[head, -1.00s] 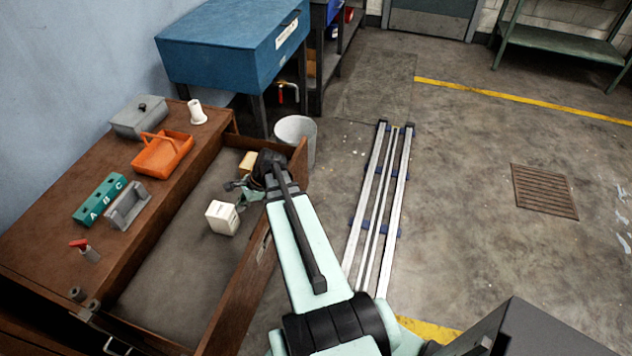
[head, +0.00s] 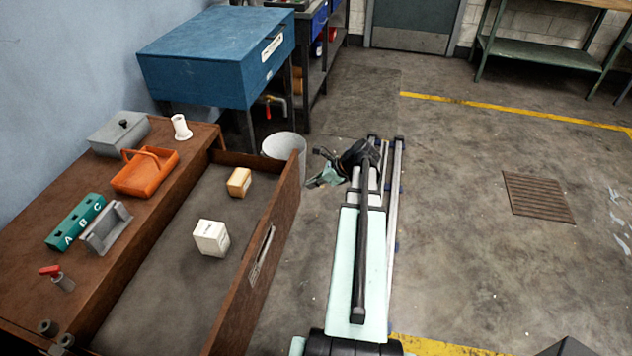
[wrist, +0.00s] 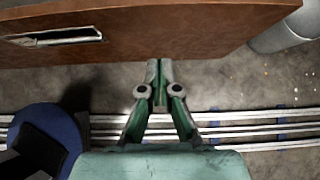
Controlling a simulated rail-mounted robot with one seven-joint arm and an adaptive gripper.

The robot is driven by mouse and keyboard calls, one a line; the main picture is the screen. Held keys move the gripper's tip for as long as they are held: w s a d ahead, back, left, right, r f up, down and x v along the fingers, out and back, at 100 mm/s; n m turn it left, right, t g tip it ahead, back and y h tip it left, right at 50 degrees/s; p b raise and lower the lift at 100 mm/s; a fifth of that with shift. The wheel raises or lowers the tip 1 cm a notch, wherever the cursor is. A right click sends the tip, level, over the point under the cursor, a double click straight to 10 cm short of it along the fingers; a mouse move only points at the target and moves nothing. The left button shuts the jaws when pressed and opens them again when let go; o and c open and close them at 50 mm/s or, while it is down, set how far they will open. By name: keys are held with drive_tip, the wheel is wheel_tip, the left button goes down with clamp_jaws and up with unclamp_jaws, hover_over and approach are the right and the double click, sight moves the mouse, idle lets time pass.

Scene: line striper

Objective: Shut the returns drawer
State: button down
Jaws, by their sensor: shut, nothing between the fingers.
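The returns drawer (head: 240,290) is pulled out from the brown wooden bench in the head view. Its front panel faces right and has a slot-like label holder or handle (head: 261,252). Inside it lie a white box (head: 211,238) and a tan box (head: 239,182). My gripper (head: 314,182) is outside the drawer, to the right of the front panel near its far end, with its fingers pointing left. In the wrist view the gripper (wrist: 158,65) is shut and empty, its tips close to the drawer front (wrist: 170,30). Whether they touch it I cannot tell.
The bench top holds an orange basket (head: 146,172), a grey box (head: 119,133), a teal A B C block (head: 76,222) and a red-handled tool (head: 57,277). A white bin (head: 285,147) stands just past the drawer's far corner. A blue cabinet (head: 215,55) stands behind. Floor at right is clear.

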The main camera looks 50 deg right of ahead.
sight(282, 192)
drive_tip(key=x, duration=0.2)
drive_tip(key=r+x, duration=0.1)
drive_tip(key=x, duration=0.2)
drive_tip(key=w+x, duration=0.1)
drive_tip(key=x, duration=0.2)
drive_tip(key=shift+w+a+p, duration=0.2)
drive_tip(key=shift+a+p, duration=0.1)
drive_tip(key=shift+a, duration=0.05)
drive_tip(key=shift+w+a, duration=0.35)
drive_tip(key=shift+w, duration=0.2)
